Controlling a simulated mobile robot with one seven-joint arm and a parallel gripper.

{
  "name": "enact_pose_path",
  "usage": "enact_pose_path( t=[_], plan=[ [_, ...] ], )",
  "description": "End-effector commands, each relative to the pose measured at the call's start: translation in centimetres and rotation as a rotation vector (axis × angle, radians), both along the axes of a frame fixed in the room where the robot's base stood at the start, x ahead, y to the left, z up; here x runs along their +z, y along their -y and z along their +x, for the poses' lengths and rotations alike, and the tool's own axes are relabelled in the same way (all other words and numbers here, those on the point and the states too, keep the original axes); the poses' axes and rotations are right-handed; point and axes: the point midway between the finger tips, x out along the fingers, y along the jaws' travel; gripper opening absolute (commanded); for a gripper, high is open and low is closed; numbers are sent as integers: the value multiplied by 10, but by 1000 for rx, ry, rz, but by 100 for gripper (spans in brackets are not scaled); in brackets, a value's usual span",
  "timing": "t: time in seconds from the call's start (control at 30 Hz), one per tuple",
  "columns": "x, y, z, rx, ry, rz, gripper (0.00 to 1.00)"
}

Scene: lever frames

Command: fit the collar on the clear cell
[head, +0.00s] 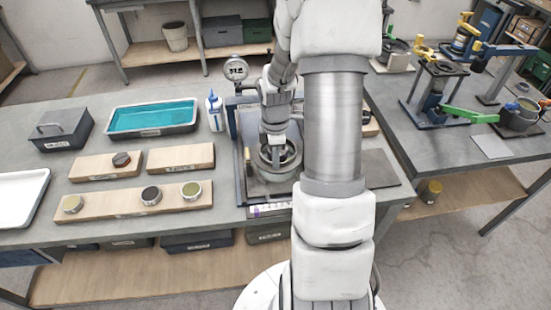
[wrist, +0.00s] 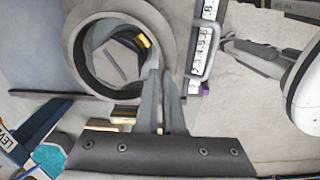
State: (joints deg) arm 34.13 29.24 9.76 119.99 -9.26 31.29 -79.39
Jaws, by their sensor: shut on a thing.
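The collar looks like a thick grey ring (wrist: 163,35), and it fills the upper left of the wrist view. My gripper (wrist: 160,76) is shut on the near wall of this ring, one finger on each side. In the head view the ring (head: 283,173) is over the framed station on the bench, below my gripper (head: 273,142). Through the ring's opening I see a grey surface, a dark curved edge and a small yellow piece. I cannot make out the clear cell for certain. I cannot tell whether the ring touches anything below.
A dial gauge (head: 236,69) and a bottle (head: 215,110) stand by the station. To the left are wooden boards (head: 110,208) with small round parts, a teal-lined tray (head: 152,132) and a dark box (head: 62,128). A second bench (head: 440,150) with fixtures is at right.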

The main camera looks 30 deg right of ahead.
Motion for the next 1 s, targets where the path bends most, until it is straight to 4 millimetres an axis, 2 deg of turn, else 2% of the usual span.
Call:
enact_pose_path(
  t=[1.0],
  plan=[
    [-6, 0, 0, 0, 1, 0, 0]
  ],
)
